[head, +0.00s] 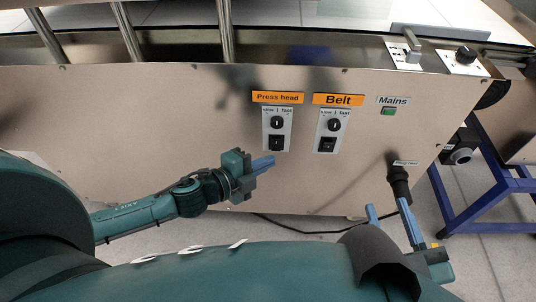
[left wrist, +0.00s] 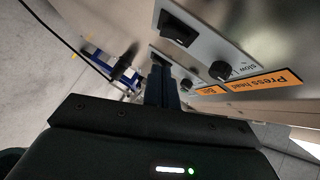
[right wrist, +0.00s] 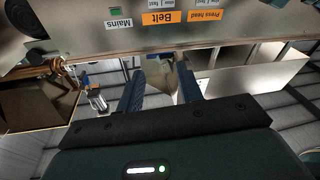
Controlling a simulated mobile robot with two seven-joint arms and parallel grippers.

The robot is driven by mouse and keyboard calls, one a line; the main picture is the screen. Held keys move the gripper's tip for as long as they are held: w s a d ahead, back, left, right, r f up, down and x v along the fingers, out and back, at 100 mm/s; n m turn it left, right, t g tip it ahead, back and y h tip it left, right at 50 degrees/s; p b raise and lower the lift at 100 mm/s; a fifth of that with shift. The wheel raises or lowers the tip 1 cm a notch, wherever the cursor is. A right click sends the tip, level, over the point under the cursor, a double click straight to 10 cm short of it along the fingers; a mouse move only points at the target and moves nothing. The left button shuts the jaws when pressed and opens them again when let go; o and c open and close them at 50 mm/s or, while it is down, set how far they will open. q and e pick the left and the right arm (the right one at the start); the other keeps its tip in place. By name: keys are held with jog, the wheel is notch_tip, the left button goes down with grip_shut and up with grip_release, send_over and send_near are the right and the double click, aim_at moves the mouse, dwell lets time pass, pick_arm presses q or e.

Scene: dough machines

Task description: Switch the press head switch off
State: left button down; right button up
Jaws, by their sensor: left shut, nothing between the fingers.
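The press head switch (head: 276,142) is a black rocker on a light plate under the orange "Press head" label (head: 278,98), with a round slow/fast knob (head: 277,122) above it. In the left wrist view the rocker (left wrist: 179,28) is at top centre, with the knob (left wrist: 221,71) to its right. My left gripper (head: 264,164) is shut and empty, just below and left of the rocker, and looks apart from it. It also shows in the left wrist view (left wrist: 162,72). My right gripper (head: 388,212) is open and empty, low at the right; its blue fingers stand apart in the right wrist view (right wrist: 160,75).
A similar "Belt" switch (head: 327,145) sits to the right, then the green Mains button (head: 389,111). A black plug (head: 399,182) with a cable sticks out at the panel's lower right. A blue frame (head: 480,207) stands at the right. The panel's left part is bare.

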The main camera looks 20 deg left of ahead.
aim_at(278, 148)
pick_arm(q)
jog(key=w, duration=0.1)
jog(key=w+f+b, duration=0.1)
jog(key=w, duration=0.2)
jog(key=shift+w+a+f, duration=0.2)
jog(key=shift+a+f, duration=0.05)
jog(key=shift+f, duration=0.15)
pick_arm(e)
jog(key=shift+w+a+r, duration=0.15)
jog(key=shift+r, duration=0.2)
pick_arm(q)
jog(key=shift+f+b, duration=0.1)
jog(key=shift+b, duration=0.35)
jog(key=shift+w+f+m+t+b, duration=0.3)
jog(key=shift+t+b, duration=0.1)
jog(key=shift+b, duration=0.65)
jog(key=shift+a+r+p, duration=0.1)
jog(key=shift+r+p, duration=0.2)
jog(key=shift+p, duration=0.05)
pick_arm(e)
jog(key=shift+a+f+m+y, duration=0.1)
jog(key=shift+a+m+y, duration=0.1)
jog(key=shift+m+y, duration=0.1)
